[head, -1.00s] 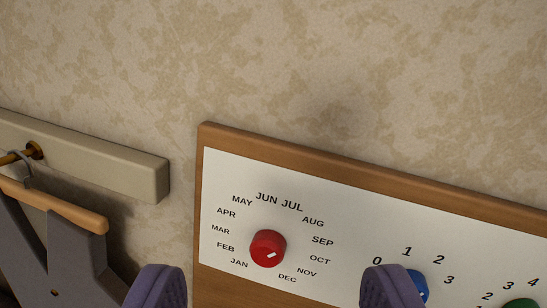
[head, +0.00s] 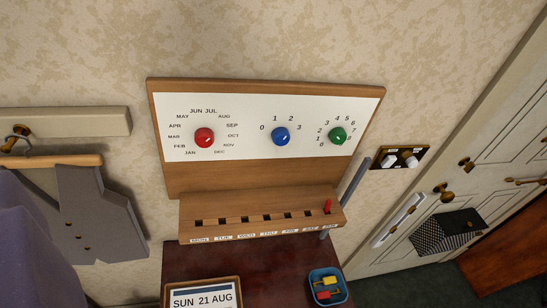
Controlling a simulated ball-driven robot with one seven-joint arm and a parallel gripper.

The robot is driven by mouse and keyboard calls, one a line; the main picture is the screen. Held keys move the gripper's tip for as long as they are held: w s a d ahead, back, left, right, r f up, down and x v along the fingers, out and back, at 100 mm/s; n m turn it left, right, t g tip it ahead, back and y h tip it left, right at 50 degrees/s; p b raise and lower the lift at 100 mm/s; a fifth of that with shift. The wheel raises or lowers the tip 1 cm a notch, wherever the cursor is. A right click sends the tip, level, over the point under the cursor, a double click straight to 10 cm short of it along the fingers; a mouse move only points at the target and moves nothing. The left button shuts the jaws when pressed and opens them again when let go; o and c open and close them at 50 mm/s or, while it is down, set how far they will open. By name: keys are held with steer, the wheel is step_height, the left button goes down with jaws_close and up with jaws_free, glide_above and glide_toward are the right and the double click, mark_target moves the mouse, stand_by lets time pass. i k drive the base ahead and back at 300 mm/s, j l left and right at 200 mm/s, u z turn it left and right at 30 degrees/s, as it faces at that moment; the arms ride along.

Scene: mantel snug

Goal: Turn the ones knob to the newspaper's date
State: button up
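The green knob (head: 337,136) is at the right of a white panel, ringed by digits from 0 upward; a small pale mark shows on its face, too small to read its setting. A blue knob (head: 280,137) ringed by 0 to 3 is in the middle. A red knob (head: 204,138) ringed by months is at the left. A sheet (head: 204,301) in a wooden frame at the bottom reads SUN 21 AUG; its lower part is cut off. My gripper's fingers are not recognisable in this view.
Below the knobs, a wooden ledge (head: 255,203) has day-labelled slots, with a red peg (head: 327,206) at the right end. A blue tray (head: 341,301) holds coloured pieces. A switch plate (head: 399,157) and white door (head: 505,110) are right. A large purple shape fills the lower left.

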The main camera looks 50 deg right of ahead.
mark_target(337, 136)
steer(key=z, duration=1.4)
